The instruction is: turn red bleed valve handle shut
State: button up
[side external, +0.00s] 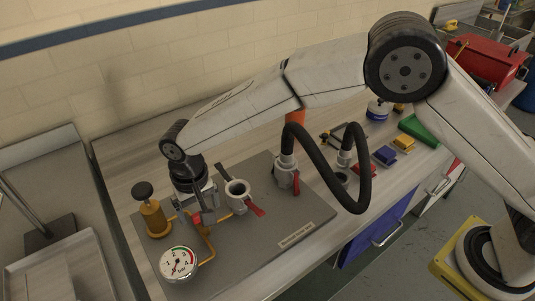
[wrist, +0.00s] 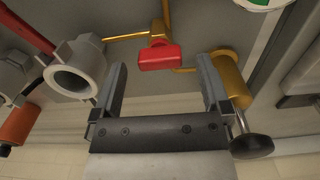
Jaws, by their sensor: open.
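The red bleed valve handle (wrist: 160,57) shows in the wrist view as a short red block on a brass pipe fitting. It lies between my two fingertips in the picture, a little beyond them, with gaps on both sides. My gripper (wrist: 162,75) is open and empty. In the side external view my gripper (side external: 206,209) points down over the grey panel (side external: 270,250), between the brass cylinder and a grey coupling. I cannot tell how far the handle is turned.
A pressure gauge (side external: 178,262) stands at the panel's front. A brass cylinder with a black knob (side external: 152,212) is at left. A black hose (side external: 357,175) arches farther right. Several coloured blocks lie beyond.

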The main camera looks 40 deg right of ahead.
jog(key=shift+r, duration=3.25)
jog(key=shift+d, duration=0.1)
jog(key=d, duration=1)
jog(key=s+d+t, duration=0.1)
jog(key=s+d, duration=0.7)
jog(key=d, duration=0.3)
jog(key=s+d+f+t, duration=0.1)
jog(key=s+d, duration=0.7)
jog(key=d, duration=0.4)
jog(key=shift+d+f+t, duration=0.15)
jog(key=shift+f+t, duration=0.15)
